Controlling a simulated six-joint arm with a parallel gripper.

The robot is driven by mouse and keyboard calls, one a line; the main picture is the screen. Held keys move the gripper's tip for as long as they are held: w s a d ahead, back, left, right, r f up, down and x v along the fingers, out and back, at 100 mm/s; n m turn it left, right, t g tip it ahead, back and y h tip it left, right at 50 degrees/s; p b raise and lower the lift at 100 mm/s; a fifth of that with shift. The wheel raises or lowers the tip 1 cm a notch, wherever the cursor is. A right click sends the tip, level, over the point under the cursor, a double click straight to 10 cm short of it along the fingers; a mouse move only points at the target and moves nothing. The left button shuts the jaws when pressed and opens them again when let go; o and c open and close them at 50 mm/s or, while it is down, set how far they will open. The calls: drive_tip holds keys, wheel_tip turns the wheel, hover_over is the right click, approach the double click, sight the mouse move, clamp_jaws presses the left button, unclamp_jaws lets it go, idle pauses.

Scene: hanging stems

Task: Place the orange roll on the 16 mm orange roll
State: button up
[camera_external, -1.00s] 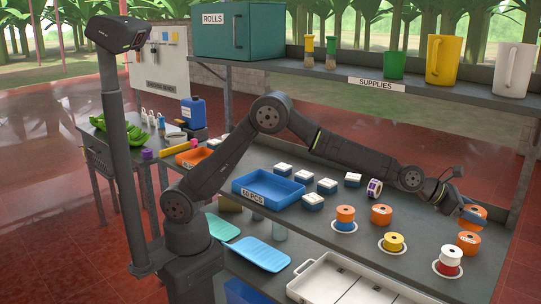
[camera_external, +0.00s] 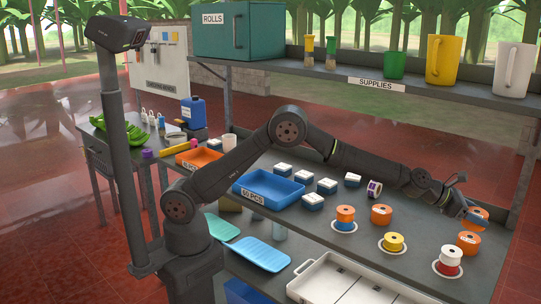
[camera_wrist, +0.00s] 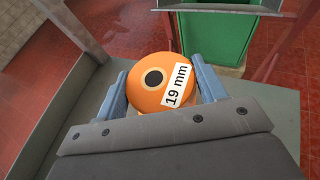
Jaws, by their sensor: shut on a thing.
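My gripper (camera_wrist: 158,92) is shut on an orange roll (camera_wrist: 150,103) labelled "19 mm", with a pale blue finger on each side. In the external view the held roll (camera_external: 479,213) is partly hidden by my gripper (camera_external: 472,212), at the right of the table. Other orange rolls stand there: one (camera_external: 382,214) left of my gripper, one (camera_external: 468,243) nearer the camera, and one (camera_external: 345,213) on top of a blue roll on a white disc. Their labels are too small to read, so I cannot tell which is 16 mm.
A yellow roll (camera_external: 393,241) and a white roll on a red one (camera_external: 449,259) stand on white discs. A purple-and-white roll (camera_external: 374,189) and a blue tray (camera_external: 269,190) lie further left. The supplies shelf (camera_external: 440,94) runs behind. A green container (camera_wrist: 221,36) is beyond the held roll.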

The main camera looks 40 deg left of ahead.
drive_tip(key=w+f, duration=0.2)
drive_tip(key=w, duration=0.1)
drive_tip(key=shift+w+a+f, duration=0.1)
drive_tip(key=shift+w+a, duration=0.05)
drive_tip(key=shift+w, duration=0.05)
drive_tip(key=shift+f, duration=1.95)
drive_tip(key=shift+f, duration=0.15)
drive_tip(key=o, duration=1.1)
drive_tip(key=shift+c, duration=0.2)
